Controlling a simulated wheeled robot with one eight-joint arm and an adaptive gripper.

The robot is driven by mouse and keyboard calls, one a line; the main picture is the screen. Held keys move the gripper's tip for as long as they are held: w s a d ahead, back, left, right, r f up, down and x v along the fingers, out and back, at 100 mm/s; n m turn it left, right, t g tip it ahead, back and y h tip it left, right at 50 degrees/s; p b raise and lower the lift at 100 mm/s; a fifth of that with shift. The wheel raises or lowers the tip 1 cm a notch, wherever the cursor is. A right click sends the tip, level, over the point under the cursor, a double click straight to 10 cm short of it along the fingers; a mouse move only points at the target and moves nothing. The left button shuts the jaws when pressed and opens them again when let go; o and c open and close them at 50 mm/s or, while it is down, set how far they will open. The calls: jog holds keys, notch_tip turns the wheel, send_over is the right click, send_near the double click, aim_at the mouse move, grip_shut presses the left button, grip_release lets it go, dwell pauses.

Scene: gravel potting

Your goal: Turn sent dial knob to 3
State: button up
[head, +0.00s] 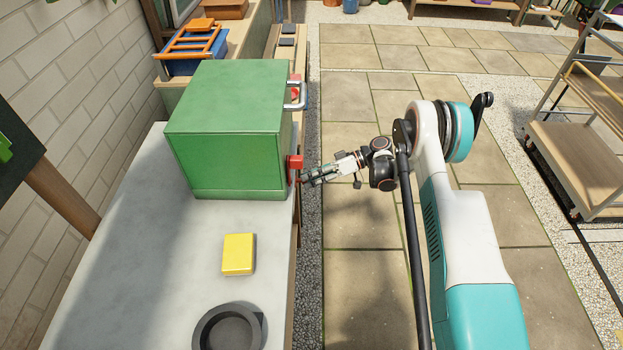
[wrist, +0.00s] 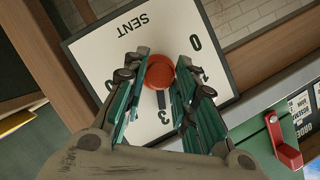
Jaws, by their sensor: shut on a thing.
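The sent dial (wrist: 110,52) is a white square plate in the wrist view, with "SENT" upside down at its top. Its red round knob (wrist: 160,70) sits between the two fingers of my gripper (wrist: 163,66), which is shut on it. A dark pointer (wrist: 160,99) runs from the knob down the picture and lines up with the digit 3. The fingers hide part of the scale. In the head view my gripper (head: 306,177) is low beside the bench's right edge; the dial's face cannot be seen there.
A green box (head: 235,120) with a metal handle and red fittings stands on the grey bench (head: 150,260). A red lever (wrist: 283,148) shows right of the dial in the wrist view. A yellow block (head: 238,254) and a dark round dish (head: 205,335) lie nearer. Paving right of the bench is open.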

jog(key=o, duration=1.1)
jog(key=shift+c, duration=0.2)
jog(key=v, duration=1.2)
jog(key=shift+w, duration=0.1)
